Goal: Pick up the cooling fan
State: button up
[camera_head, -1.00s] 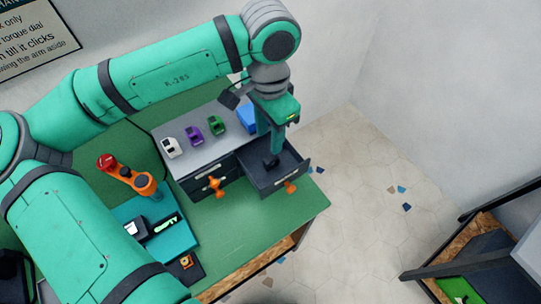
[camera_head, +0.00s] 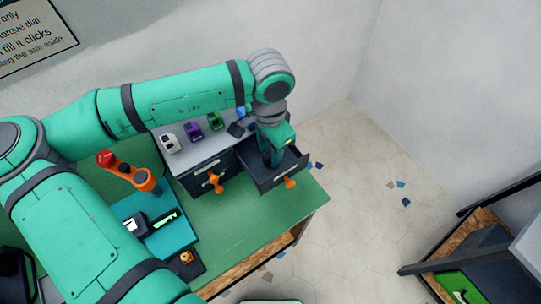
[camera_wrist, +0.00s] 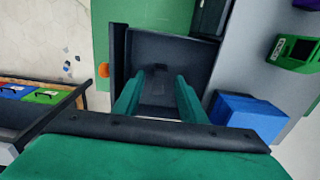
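My gripper (camera_head: 273,158) reaches straight down into the pulled-out drawer (camera_head: 292,165) of the dark cabinet. In the wrist view its two green fingers (camera_wrist: 158,92) stand apart, with a gap between them. A small dark shape (camera_wrist: 160,74) shows on the drawer floor, between and just beyond the fingertips. It is dark on dark, so I cannot tell for sure that it is the cooling fan, nor whether a finger touches it. In the head view my gripper hides most of the drawer's inside.
White, purple and green (camera_head: 215,121) small items stand on the grey cabinet top, with a blue box (camera_wrist: 250,115) near the gripper. The drawer walls are close around the fingers. A closed drawer with an orange handle (camera_head: 214,182) is to the left.

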grip_shut()
jog(key=shift+d+r, duration=0.1)
jog(key=shift+r, duration=0.1)
jog(key=shift+r, duration=0.6)
jog(key=s+r, duration=1.1)
jog(key=s, duration=0.3)
jog(key=shift+d+r, duration=0.25)
jog(key=shift+d, duration=0.05)
